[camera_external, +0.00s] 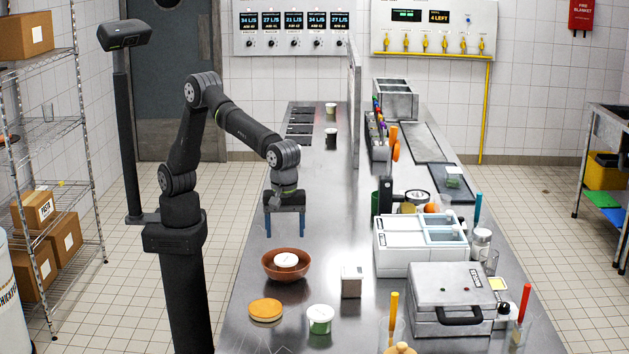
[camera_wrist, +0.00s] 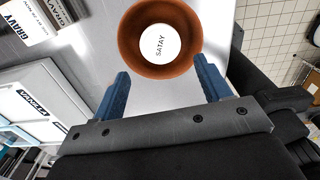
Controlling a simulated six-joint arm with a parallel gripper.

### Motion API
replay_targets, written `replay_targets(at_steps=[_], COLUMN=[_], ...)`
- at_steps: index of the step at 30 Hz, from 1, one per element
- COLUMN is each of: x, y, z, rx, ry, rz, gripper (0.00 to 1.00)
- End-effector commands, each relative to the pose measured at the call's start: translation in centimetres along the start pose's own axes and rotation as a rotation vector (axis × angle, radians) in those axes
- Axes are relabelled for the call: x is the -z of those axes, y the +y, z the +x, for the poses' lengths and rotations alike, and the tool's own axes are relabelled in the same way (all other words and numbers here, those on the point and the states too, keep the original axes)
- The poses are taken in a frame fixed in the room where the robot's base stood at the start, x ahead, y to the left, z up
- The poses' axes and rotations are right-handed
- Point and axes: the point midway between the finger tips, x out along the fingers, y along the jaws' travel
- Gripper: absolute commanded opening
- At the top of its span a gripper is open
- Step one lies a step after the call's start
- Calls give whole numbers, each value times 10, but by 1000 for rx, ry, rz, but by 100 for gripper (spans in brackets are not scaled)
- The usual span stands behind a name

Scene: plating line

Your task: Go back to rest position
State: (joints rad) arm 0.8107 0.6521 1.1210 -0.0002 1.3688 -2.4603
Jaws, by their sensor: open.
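My gripper (camera_external: 286,226) hangs from my arm above the steel counter (camera_external: 340,215), its two blue fingers apart with nothing between them. In the wrist view my gripper (camera_wrist: 160,88) shows the same spread fingers. A brown bowl (camera_external: 286,273) stands on the counter below and just in front of the fingers. A white-lidded tub (camera_external: 286,260) sits in the bowl. In the wrist view the bowl (camera_wrist: 130,53) lies beyond the fingertips, and the tub's lid (camera_wrist: 161,44) reads "SATAY". The gripper appears apart from both.
White containers (camera_external: 420,245) and a grey case (camera_external: 455,300) stand at right. A tall divider (camera_external: 354,105) rises behind. The counter left of the divider is partly clear.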

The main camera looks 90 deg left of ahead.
Motion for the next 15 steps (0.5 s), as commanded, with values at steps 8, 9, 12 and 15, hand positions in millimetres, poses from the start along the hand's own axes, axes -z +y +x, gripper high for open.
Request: replay_targets(at_steps=[8,9,12,15], x=[0,0,0,0], y=[0,0,0,0], z=[-18,-18,-18,-18], rx=[0,0,0,0], ry=[-1,0,0,0], rz=[0,0,0,0], gripper=[70,70,70,70])
